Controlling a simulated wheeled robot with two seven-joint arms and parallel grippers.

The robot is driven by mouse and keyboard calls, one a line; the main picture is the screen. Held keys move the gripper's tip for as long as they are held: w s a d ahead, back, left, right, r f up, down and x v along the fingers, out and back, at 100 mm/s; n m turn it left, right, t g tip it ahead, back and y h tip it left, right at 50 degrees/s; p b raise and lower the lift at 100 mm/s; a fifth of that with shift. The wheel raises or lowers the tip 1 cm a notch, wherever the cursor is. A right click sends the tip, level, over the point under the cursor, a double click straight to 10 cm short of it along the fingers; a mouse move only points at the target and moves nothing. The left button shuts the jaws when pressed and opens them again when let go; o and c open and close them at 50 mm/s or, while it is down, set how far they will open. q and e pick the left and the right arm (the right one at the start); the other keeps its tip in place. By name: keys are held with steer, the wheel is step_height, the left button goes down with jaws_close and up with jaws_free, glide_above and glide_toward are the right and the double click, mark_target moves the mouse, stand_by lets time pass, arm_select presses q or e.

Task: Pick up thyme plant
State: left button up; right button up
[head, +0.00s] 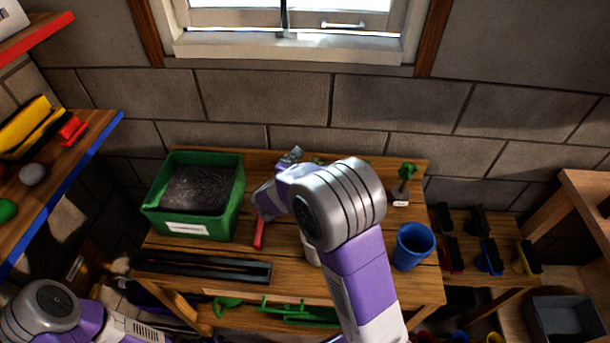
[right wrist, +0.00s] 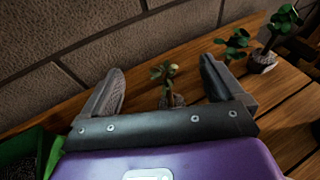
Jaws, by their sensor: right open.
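My right gripper (head: 276,176) is over the back middle of the wooden table. In the right wrist view, its two fingers (right wrist: 162,80) are spread apart. A small plant (right wrist: 168,72) with a grey base shows between them; I see no contact. A second leafy plant (right wrist: 235,44) and a third plant in a pale pot (right wrist: 262,62) stand to the right. In the head view, a plant in a white labelled pot (head: 399,200) stands at the table's right; the others are mostly hidden by my arm. I cannot read which is thyme. My left gripper is out of view.
A green bin of dark soil (head: 232,210) stands on the table's left, close to my right gripper. A red-handled tool (head: 259,234), a black tray (head: 202,265) and a blue cup (head: 411,246) are also on the table (head: 408,285). A block wall (head: 270,100) rises behind.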

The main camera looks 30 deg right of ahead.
steer(key=w+d+f+b, duration=0.1)
steer(key=f+b, duration=0.1)
steer(key=w+d+f+b, duration=0.1)
steer(key=d+f+b, duration=0.1)
steer(key=f+b, duration=0.1)
steer(key=w+d+f+b, duration=0.1)
steer(key=d+f+b, duration=0.1)
steer(key=f+b, duration=0.1)
steer(key=shift+w+d+f, duration=0.2)
steer(key=shift+w+d, duration=0.05)
steer(key=shift+w, duration=0.1)
steer(key=shift+w+d, duration=0.25)
steer(key=shift+d, duration=0.05)
steer(key=c, duration=1.5)
